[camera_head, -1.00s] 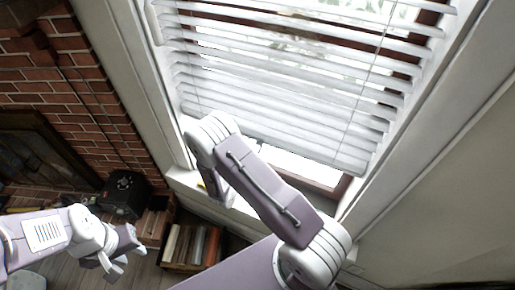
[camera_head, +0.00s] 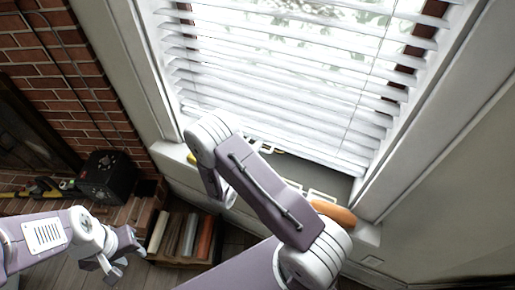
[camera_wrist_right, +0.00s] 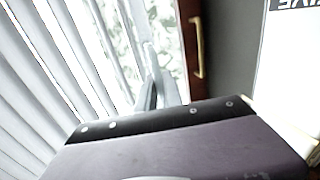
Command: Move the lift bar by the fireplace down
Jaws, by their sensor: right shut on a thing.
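The white slatted blind (camera_head: 290,85) hangs over the window beside the brick fireplace, and its lowest edge, the lift bar (camera_head: 325,158), is tilted in the head view. My right arm covers part of it there and hides the right gripper. In the right wrist view my right gripper (camera_wrist_right: 153,70) is shut, its fingers beside the blind's slats (camera_wrist_right: 50,70). It is shut on the lift bar, though the contact is hard to see. My left gripper (camera_head: 122,262) hangs empty at the lower left, its fingers apart, away from the blind.
A brick wall (camera_head: 75,85) is at left, with a black box (camera_head: 107,177) beside it and books (camera_head: 185,236) below. Several things, including an orange one (camera_head: 333,212), lie on the sill. The wrist view shows a gold handle (camera_wrist_right: 198,48) on the dark red window frame.

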